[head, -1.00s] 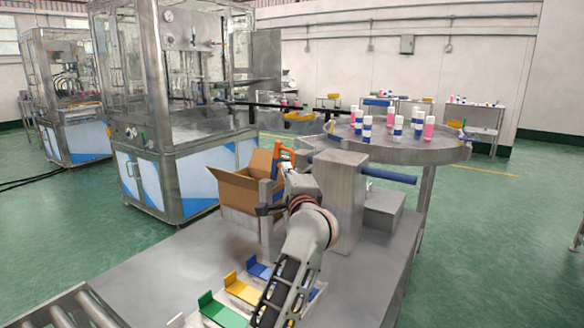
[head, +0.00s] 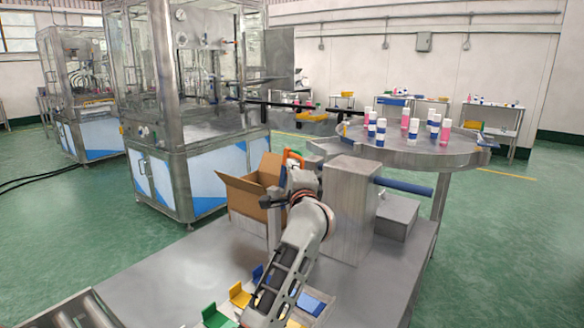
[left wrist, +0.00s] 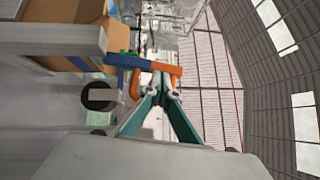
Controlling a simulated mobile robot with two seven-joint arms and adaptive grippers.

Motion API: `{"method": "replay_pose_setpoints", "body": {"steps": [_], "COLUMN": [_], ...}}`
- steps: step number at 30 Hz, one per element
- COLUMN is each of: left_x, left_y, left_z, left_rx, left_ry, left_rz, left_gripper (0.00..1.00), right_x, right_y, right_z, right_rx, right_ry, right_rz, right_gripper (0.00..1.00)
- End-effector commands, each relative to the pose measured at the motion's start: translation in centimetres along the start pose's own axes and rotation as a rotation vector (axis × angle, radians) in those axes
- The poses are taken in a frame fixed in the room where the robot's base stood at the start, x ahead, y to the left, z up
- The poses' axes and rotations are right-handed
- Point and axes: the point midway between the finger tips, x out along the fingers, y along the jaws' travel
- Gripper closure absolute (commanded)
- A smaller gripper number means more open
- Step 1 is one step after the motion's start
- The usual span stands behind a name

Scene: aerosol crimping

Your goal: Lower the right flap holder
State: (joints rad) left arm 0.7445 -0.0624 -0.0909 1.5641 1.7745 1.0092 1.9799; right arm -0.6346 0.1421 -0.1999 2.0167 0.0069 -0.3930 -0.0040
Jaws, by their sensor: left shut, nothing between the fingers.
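An open cardboard box (head: 250,190) stands on the steel table with its flaps spread. An orange holder part (head: 292,155) shows at the box's right edge, partly hidden behind my left gripper (head: 299,180). In the left wrist view the orange holder (left wrist: 170,69) lies across the fingertips, with a blue bar (left wrist: 128,61) running left from it. My left gripper (left wrist: 163,84) is shut and empty, its fingertips right by the orange part. I cannot tell whether they touch it. The right gripper is not in view.
A steel block (head: 350,205) with a blue-sleeved rod (head: 405,187) stands right of my left gripper. Behind it is a round table (head: 440,156) with several bottles. Coloured trays (head: 215,318) sit at the table's front, near my forearm. A glass-walled machine (head: 190,140) stands behind the box.

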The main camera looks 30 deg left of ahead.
Motion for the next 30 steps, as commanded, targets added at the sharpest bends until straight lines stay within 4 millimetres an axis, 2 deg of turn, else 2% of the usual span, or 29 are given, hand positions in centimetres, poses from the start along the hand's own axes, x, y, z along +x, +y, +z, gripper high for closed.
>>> {"method": "replay_pose_setpoints", "body": {"steps": [20, 27, 30], "left_x": [1.0, 2.1, 2.9], "left_y": [-0.6, -0.6, -1.2], "left_z": [1.0, 2.1, 3.0], "left_rx": [-0.084, -0.11, -0.166], "left_ry": [-0.001, -0.002, -0.002], "left_rz": [0.08, 0.107, 0.155], "left_gripper": [1.0, 1.0, 1.0], "right_x": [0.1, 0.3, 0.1], "right_y": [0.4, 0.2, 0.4], "right_z": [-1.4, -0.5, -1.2], "right_rx": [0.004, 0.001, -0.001], "right_ry": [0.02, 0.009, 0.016], "right_rz": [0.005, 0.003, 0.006], "right_gripper": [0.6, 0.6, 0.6]}}
